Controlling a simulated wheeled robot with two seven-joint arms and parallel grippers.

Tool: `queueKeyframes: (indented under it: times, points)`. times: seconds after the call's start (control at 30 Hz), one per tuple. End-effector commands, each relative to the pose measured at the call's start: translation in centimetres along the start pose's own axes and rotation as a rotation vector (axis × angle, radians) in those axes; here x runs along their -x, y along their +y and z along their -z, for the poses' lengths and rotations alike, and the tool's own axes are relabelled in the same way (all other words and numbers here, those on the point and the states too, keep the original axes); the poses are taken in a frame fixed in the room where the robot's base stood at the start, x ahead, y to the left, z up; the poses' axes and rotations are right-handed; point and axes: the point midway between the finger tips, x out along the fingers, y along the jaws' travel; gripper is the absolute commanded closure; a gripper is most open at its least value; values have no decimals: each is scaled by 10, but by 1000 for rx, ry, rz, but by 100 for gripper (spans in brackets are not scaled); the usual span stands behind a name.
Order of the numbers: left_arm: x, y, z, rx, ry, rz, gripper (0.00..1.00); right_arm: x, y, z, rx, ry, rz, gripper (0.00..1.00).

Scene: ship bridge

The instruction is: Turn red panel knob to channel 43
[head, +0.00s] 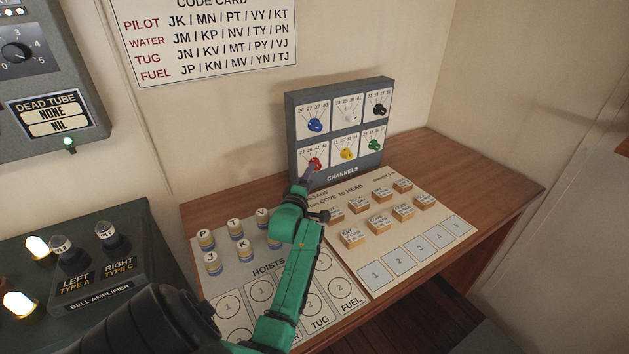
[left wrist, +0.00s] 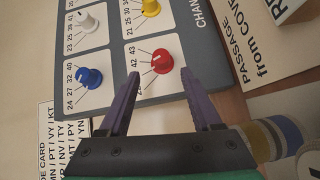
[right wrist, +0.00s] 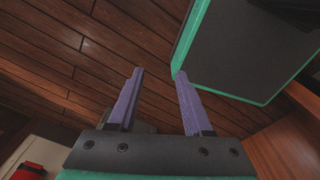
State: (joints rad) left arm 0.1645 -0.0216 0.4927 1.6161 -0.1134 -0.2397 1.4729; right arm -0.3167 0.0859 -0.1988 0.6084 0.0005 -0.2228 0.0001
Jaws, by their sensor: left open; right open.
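The red knob (head: 315,163) is at the lower left of the grey CHANNELS panel (head: 339,174) on the desk. In the left wrist view the red knob (left wrist: 163,62) shows a white mark towards its upper left; labels 42 and 43 are legible beside it. I cannot tell exactly which label the mark meets. My left gripper (head: 309,175) is just in front of the knob. In the left wrist view its open fingers (left wrist: 160,73) point at the knob, one to each side, with no clear contact. My right gripper (right wrist: 160,75) is open and empty above the wooden floor.
A blue knob (head: 315,125) is above the red one and a yellow knob (head: 347,153) beside it. Lettered pegs (head: 237,228) stand on the hoists sheet near my left arm. Small message blocks (head: 379,222) lie to the right. The desk right of the panel is clear.

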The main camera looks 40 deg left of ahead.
Motion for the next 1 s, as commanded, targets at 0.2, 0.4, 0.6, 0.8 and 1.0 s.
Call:
queueKeyframes:
  times: [0.2,0.4,0.6,0.8,1.0]
  points:
    - [-47,-7,-1,1,-1,-3,35,-48,3,18,0,35,-6,50]
    - [-56,0,0,-1,0,0,35,-50,0,24,-1,45,-2,50]
    - [-56,0,0,0,-1,1,50,-50,-6,18,-3,35,6,50]
    - [-56,1,0,-1,0,-1,100,-50,-7,17,-2,33,8,50]
    - [-56,1,0,-3,1,-2,100,-49,-6,16,-2,32,7,50]
